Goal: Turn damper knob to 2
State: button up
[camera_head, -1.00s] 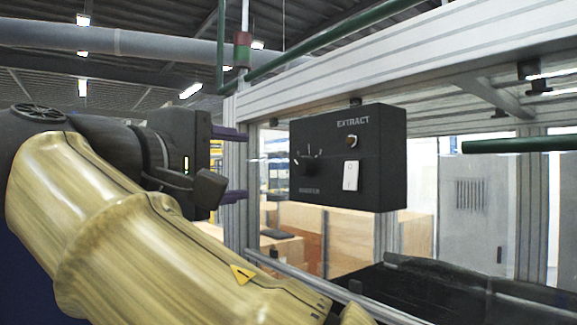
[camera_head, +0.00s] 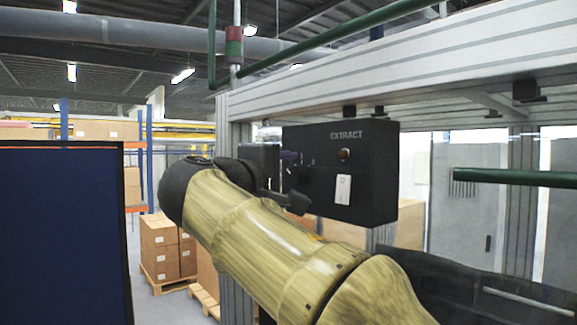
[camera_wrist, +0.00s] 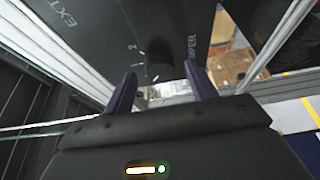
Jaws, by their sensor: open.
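The black control box (camera_head: 370,185) marked EXTRACT hangs from the frame. Which mark the knob points at cannot be made out. My gripper (camera_wrist: 160,70) is open, with a purple finger on either side of the knob in that view; contact cannot be told. In the head view my gripper (camera_head: 291,160) is at the left part of the box face and largely hides the knob.
A small lamp or button (camera_head: 344,155) and a white switch (camera_head: 343,189) sit on the box face, right of my gripper. Aluminium posts and a beam (camera_head: 400,75) surround the box. A dark blue panel (camera_head: 65,230) and stacked cartons (camera_head: 160,245) stand at left.

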jog(key=shift+w+d, duration=0.35)
jog(key=shift+w, duration=0.25)
jog(key=c, duration=1)
